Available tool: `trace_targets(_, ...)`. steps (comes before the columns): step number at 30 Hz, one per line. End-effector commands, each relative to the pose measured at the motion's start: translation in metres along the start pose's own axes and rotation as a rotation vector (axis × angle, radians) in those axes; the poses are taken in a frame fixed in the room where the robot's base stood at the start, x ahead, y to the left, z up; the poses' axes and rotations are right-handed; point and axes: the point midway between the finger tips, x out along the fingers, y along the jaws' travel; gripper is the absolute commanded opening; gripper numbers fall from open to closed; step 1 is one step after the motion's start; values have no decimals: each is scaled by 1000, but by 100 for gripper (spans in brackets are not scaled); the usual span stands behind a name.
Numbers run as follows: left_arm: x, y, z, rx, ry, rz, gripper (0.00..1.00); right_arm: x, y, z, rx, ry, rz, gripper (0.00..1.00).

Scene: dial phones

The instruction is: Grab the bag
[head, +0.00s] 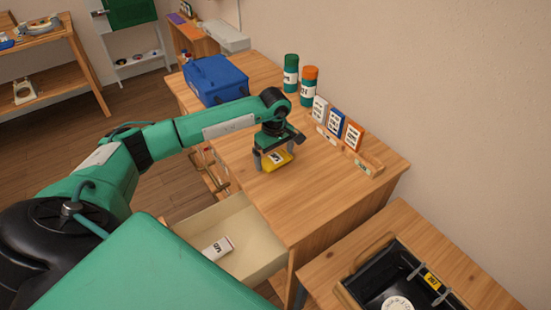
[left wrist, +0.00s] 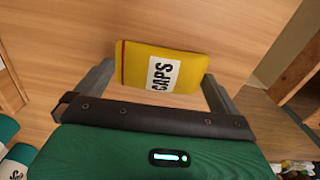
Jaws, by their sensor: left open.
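A yellow bag (head: 277,161) with a white label lies flat on the wooden desk (head: 330,190). In the left wrist view the bag (left wrist: 135,65) reads "CAPS" and has a red strip along its left end. My left gripper (head: 274,162) is open above the bag, pointing down. Its two fingers stand at either end of the bag, the left fingertip close to the red strip. I cannot tell whether the fingers touch the bag. My right gripper does not show.
A blue case (head: 215,80), green bottle (head: 291,73) and orange-capped bottle (head: 308,86) stand at the back. An open drawer (head: 262,249) holds a white box (head: 217,248). A black tray (head: 372,290) is at lower right.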

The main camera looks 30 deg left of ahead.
Motion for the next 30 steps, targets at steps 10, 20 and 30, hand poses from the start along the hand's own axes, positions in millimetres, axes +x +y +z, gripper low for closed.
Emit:
trace_targets(10,3,0,0,0,1,0,84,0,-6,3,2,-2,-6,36)
trace_targets(20,2,0,0,0,1,1,64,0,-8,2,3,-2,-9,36)
trace_targets(30,-25,1,-1,0,2,5,64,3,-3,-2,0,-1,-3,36)
